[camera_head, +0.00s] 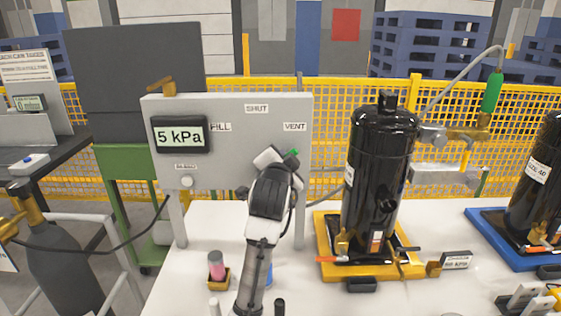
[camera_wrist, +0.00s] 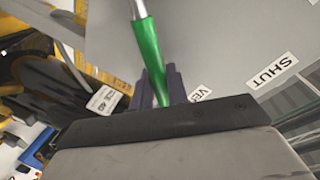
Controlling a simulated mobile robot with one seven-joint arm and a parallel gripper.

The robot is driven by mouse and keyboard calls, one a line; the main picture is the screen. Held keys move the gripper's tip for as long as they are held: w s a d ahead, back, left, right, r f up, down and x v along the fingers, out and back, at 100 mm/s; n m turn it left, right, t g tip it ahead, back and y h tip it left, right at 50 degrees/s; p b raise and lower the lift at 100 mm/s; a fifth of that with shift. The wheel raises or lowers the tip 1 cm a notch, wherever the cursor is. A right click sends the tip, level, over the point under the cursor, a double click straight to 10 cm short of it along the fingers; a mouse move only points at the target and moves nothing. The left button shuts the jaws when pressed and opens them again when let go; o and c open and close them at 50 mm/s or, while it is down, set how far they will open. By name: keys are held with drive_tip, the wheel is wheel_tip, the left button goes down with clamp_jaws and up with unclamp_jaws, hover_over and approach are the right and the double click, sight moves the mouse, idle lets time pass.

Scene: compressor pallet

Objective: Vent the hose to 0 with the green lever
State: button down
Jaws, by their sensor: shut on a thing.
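The grey panel (camera_head: 240,112) carries a display (camera_head: 180,134) that reads 5 kPa. Its labels read FILL, SHUT (camera_head: 256,108) and VENT (camera_head: 294,127). The green lever tip (camera_head: 295,152) shows just below the VENT label. My gripper (camera_head: 284,160) is at the panel and hides most of the lever and its pivot. In the wrist view the green lever handle (camera_wrist: 148,48) runs down between the two dark fingers of my gripper (camera_wrist: 163,82), which are shut on it. The VENT label (camera_wrist: 199,94) is partly hidden there beside the fingers.
A black compressor (camera_head: 378,180) stands in a yellow tray (camera_head: 330,270) right of my arm. A thin grey hose with a green sleeve (camera_head: 491,92) rises at its right. Yellow mesh fencing (camera_head: 340,95) lies behind.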

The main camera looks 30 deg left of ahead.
drive_tip(key=shift+w, duration=0.1)
idle(0.4)
drive_tip(key=c, duration=1.5)
unclamp_jaws()
drive_tip(key=shift+f, duration=0.1)
drive_tip(key=shift+o, duration=0.2)
drive_tip(key=p+v, duration=0.1)
drive_tip(key=v, duration=1.3)
drive_tip(key=shift+d, duration=0.1)
